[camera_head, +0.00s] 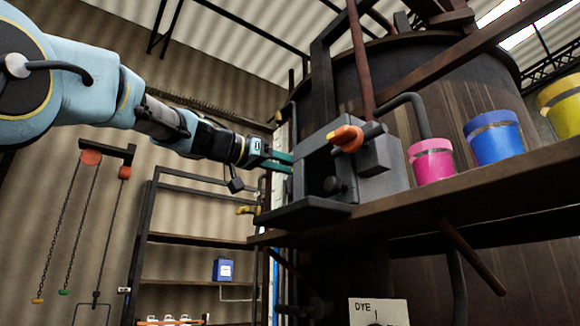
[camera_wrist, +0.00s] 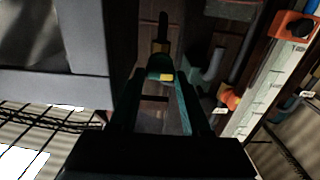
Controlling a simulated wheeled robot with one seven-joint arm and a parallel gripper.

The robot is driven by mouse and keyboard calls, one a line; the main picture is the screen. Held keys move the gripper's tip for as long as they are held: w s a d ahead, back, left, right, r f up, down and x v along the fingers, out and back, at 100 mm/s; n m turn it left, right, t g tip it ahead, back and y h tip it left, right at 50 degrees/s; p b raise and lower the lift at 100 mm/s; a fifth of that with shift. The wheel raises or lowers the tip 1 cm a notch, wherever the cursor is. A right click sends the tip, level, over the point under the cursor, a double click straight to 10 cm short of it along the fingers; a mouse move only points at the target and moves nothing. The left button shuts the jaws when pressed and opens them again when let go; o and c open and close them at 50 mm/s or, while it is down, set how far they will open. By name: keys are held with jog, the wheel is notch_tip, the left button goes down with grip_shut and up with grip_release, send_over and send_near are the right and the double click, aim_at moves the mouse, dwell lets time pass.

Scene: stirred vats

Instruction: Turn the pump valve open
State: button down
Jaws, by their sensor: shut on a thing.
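The pump is a grey metal block (camera_head: 372,160) on a brown shelf, with an orange knob (camera_head: 345,138) on its front. My gripper (camera_head: 285,162) reaches in from the left, its teal fingers at the block's left side, their tips partly hidden by it. In the wrist view my gripper (camera_wrist: 158,85) is shut on a small dark piece with a yellow end (camera_wrist: 166,77), which looks like the pump's valve handle. The view is dark, so the handle's exact angle is hard to tell.
A pink bucket (camera_head: 431,163), a blue bucket (camera_head: 494,138) and a yellow bucket (camera_head: 562,105) stand on the brown shelf (camera_head: 480,197) right of the pump. A large dark vat (camera_head: 440,75) rises behind. Chains hang at the left by a rack.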

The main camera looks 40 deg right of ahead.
jog(key=shift+n, duration=0.3)
jog(key=shift+w+f+n+b, duration=0.1)
jog(key=shift+n+b, duration=0.35)
jog(key=shift+n, duration=3.85)
jog(key=shift+w+n+b, duration=0.1)
jog(key=shift+n+b, duration=0.35)
jog(key=shift+n, duration=3.85)
jog(key=c, duration=0.6)
grip_release()
jog(key=shift+c, duration=0.2)
jog(key=a+b, duration=0.4)
jog(key=a, duration=0.6)
jog(key=shift+w+a, duration=0.3)
jog(key=shift+a, duration=0.1)
